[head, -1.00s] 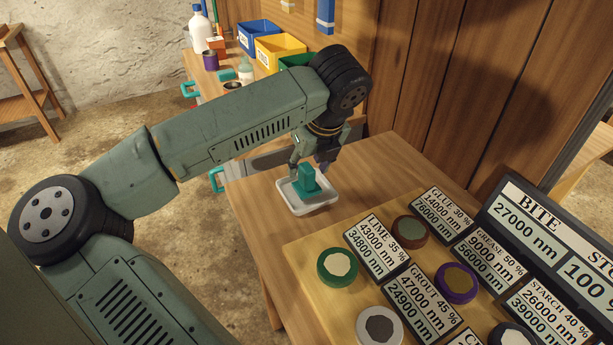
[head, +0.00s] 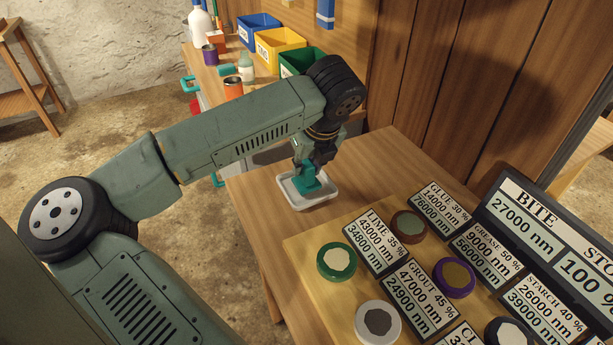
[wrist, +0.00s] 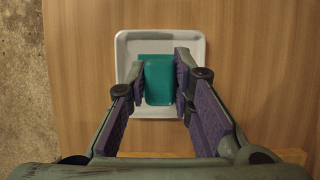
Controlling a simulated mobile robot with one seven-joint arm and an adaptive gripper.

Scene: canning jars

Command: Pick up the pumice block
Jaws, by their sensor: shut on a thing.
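The pumice block, a teal block (head: 306,183), stands in a shallow white tray (head: 330,199) on the wooden table. My gripper (head: 312,163) reaches down over the tray with its fingers on either side of the block. In the wrist view the teal block (wrist: 159,80) sits between the two purple-padded fingers, which are shut on it, and the white tray (wrist: 126,45) surrounds it. Whether the block's underside touches the tray cannot be told.
A wooden board (head: 310,259) with several round jars and label cards lies right of the tray, before a dark sign (head: 540,230). Blue, yellow and green bins (head: 277,48) and bottles stand on the bench behind. Bare table surrounds the tray.

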